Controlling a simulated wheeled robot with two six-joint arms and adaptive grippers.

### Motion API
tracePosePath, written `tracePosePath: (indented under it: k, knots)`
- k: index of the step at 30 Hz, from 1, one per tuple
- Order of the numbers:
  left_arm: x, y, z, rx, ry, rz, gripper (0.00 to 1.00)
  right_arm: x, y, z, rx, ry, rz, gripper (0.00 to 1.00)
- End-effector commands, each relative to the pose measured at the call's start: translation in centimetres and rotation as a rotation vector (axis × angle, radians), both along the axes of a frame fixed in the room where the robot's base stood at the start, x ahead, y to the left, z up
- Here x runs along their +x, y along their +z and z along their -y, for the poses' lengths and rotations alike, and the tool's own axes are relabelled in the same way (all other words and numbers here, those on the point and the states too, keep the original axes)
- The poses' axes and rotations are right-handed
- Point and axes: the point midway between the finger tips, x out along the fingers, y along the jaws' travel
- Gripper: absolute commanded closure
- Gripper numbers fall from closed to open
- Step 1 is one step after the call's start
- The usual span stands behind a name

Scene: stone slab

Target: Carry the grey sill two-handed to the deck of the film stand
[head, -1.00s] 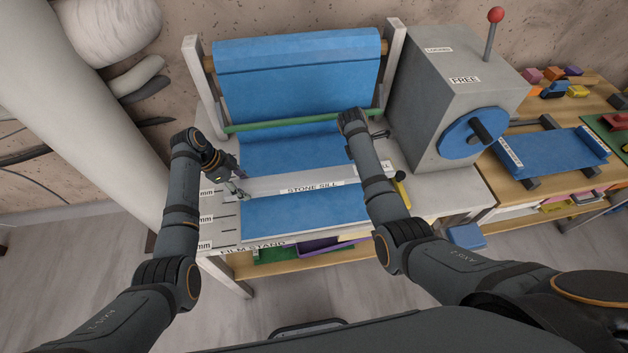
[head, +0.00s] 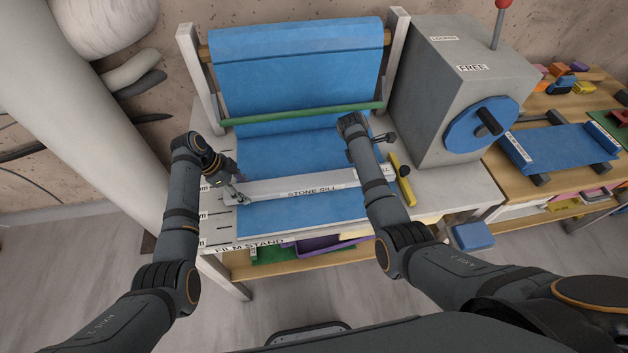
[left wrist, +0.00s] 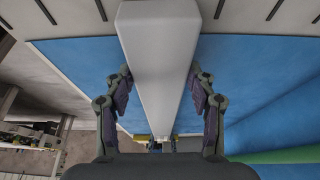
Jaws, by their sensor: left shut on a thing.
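The grey sill (head: 270,190), a long bar labelled STONE SILL, lies level across the blue film over the deck (head: 450,190) of the film stand. Whether it touches the film or hangs just above cannot be told. My left gripper (head: 238,193) is shut on the sill's left end. In the left wrist view its two fingers press on both sides of the sill (left wrist: 158,50), which runs away between them. My right arm (head: 372,180) crosses over the sill's right part. Its gripper is mostly hidden behind the arm, and its grip cannot be seen.
A roll frame with blue film (head: 295,65) and a green bar (head: 300,116) stands behind the sill. A yellow-handled tool (head: 401,180) lies beside the sill's right end. A grey box (head: 440,80) with a blue wheel stands at the right. A side table (head: 570,115) holds several small blocks.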

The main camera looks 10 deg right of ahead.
Motion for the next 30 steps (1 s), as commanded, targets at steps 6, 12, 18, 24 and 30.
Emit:
tracePosePath:
  k: [6,12,18,24,30]
  knots:
    - [0.0,-0.3,0.0,0.0,0.0,0.0,0.22,0.0,-0.3,0.0,0.0,0.0,0.0,0.22]
    - [0.0,-0.3,0.0,0.0,0.0,0.0,0.21,0.0,-0.3,0.0,0.0,0.0,0.0,0.21]
    - [0.1,0.4,-0.3,0.0,0.001,0.003,0.21,0.0,-0.3,0.0,0.0,0.0,0.0,0.21]
    - [0.1,4.3,-2.0,0.002,0.001,0.006,0.21,0.0,-0.3,0.0,0.0,0.0,0.0,0.21]
    - [0.1,8.5,-3.7,0.002,0.001,0.005,0.21,0.0,-0.3,0.0,0.0,0.0,0.0,0.21]
